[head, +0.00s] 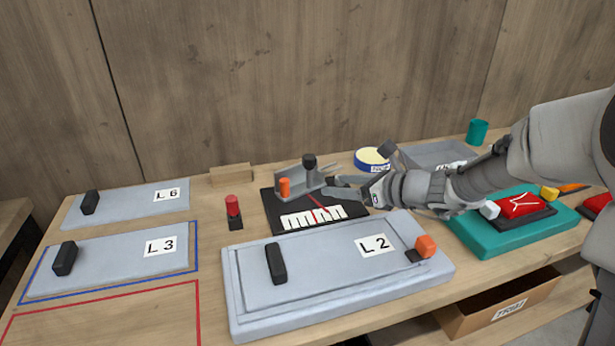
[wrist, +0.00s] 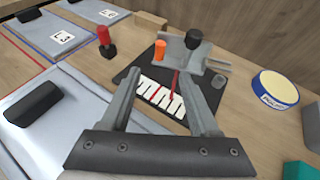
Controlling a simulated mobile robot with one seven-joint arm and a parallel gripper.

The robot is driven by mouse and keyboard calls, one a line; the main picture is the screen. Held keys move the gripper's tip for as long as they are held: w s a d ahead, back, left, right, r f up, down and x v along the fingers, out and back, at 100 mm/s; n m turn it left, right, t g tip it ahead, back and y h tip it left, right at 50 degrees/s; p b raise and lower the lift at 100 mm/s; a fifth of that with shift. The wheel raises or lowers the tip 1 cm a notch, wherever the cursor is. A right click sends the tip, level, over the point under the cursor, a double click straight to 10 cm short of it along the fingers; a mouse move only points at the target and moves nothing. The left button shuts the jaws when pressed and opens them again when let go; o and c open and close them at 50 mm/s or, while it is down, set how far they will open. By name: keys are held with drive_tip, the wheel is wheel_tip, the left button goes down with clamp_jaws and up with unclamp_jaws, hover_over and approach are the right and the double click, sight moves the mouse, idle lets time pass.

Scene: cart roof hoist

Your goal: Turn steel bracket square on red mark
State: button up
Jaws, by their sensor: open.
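The grey steel bracket (head: 297,178) stands on a black mat (head: 270,213) at the back middle of the bench. It carries an orange cylinder (head: 285,187) and a black knob (head: 309,161). In the wrist view the bracket (wrist: 186,66) is beyond my fingertips. A white scale strip (head: 298,220) with dark lines lies on the mat in front of it. A thin red pointer or mark (wrist: 176,84) runs from the bracket towards the strip. My gripper (head: 328,187) is open and empty, its fingers reaching over the mat and strip, apart from the bracket.
A grey L2 panel (head: 330,280) with a black handle lies in front of the mat. A red-topped post (head: 233,207) stands left, a yellow-topped round tin (head: 372,158) right. A teal tray (head: 480,238) is under my arm's right side. Bare wood shows left of the mat.

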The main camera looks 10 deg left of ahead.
sight(288, 181)
drive_tip(key=b+x, duration=0.2)
drive_tip(key=x, duration=1.5)
drive_tip(key=shift+w+a, duration=0.15)
drive_tip(key=shift+w, duration=0.05)
clamp_jaws()
idle(0.7)
